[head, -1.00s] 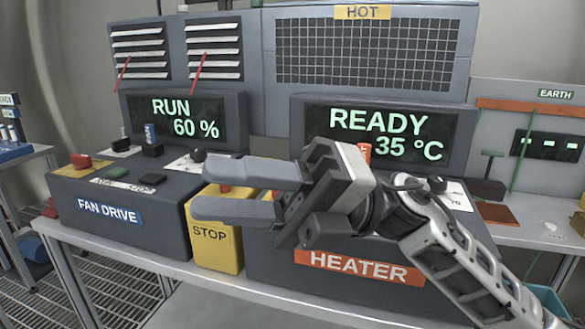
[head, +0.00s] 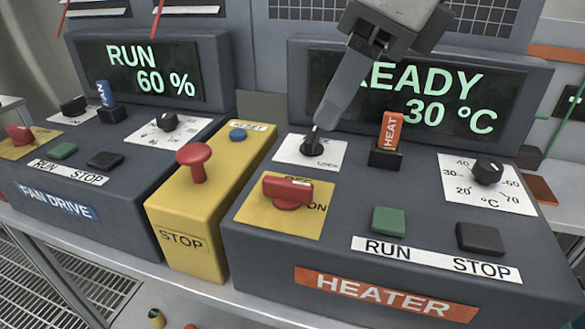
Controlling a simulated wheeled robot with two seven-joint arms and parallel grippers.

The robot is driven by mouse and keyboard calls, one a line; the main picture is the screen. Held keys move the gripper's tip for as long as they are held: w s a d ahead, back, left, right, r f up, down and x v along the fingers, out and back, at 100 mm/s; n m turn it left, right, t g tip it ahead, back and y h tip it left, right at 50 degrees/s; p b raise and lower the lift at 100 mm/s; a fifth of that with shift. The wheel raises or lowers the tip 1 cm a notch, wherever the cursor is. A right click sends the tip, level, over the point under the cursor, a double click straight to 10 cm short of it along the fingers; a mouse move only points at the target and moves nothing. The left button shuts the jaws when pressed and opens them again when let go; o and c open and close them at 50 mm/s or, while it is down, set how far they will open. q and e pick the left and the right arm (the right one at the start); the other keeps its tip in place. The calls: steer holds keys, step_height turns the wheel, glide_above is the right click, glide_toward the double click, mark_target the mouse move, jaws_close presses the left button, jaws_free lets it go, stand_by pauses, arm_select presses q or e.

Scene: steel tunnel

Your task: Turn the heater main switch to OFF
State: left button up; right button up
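The heater main switch (head: 287,191) is a red handle on a yellow plate (head: 258,216) at the front left of the heater box. The handle lies roughly left to right. OFF is printed behind it, partly covered, and ON at its right. My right gripper (head: 318,122) comes down from the top, behind the switch and apart from it. Its fingertips are at a small black knob (head: 312,140) on a white plate partly lettered LOCK. Whether they touch it I cannot tell. The fingers line up edge-on, so their gap is hidden. My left gripper is out of view.
The heater display (head: 455,95) reads 30 °C, its first word partly covered by my gripper. An orange HEAT tag (head: 390,132), a temperature dial (head: 488,171) and green RUN (head: 388,220) and black STOP (head: 480,238) buttons are at right. A red mushroom button (head: 195,160) stands left on the yellow box.

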mark_target(290, 181)
steer(key=p+x, duration=0.1)
steer(key=x, duration=1.1)
steer(key=shift+c, duration=0.3)
jaws_close()
